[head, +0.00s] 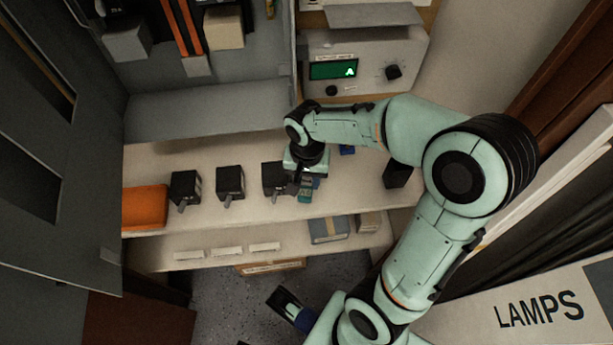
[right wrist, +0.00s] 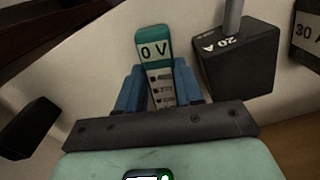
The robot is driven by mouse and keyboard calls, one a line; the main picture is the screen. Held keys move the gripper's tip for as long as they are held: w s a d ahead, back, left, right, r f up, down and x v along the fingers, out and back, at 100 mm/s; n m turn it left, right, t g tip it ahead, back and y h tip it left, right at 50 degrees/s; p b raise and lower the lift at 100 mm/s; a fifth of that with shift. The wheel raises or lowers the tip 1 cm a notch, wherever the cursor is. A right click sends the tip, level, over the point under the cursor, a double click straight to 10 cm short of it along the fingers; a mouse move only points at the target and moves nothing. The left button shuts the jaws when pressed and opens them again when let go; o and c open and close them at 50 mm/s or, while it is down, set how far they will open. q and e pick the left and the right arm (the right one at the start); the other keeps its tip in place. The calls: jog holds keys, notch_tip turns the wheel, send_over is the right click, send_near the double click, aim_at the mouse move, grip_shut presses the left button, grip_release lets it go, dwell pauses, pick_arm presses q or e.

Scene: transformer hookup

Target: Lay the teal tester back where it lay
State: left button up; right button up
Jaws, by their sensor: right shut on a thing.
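The teal tester (right wrist: 154,45) is held between the blue fingers of my right gripper (right wrist: 160,90) in the right wrist view. Its label end reads "0 V" and points away from the palm. In the head view the tester (head: 306,188) shows under my right gripper (head: 303,176), above the front part of the pale shelf (head: 225,156), just right of the third black block (head: 274,178). I cannot tell whether it touches the shelf. A dark and blue end that may be my left gripper (head: 290,306) shows low in the head view; its jaw state is unclear.
Two more black blocks (head: 185,187) (head: 230,183) and an orange box (head: 145,207) stand left on the shelf. The wrist view shows a "20 A" block (right wrist: 238,60) close beside the tester. A meter box (head: 365,65) stands behind. A lower shelf (head: 200,245) holds small items.

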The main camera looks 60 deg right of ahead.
pick_arm(q)
jog(key=shift+f, duration=0.2)
pick_arm(e)
jog(key=shift+f, duration=0.2)
jog(key=o, duration=1.1)
pick_arm(q)
jog(key=r+p, duration=0.1)
jog(key=s+r+p, duration=0.1)
jog(key=r+p, duration=0.1)
jog(key=shift+r, duration=0.1)
pick_arm(e)
notch_tip(320, 180, up, 13)
jog(key=shift+r, duration=0.15)
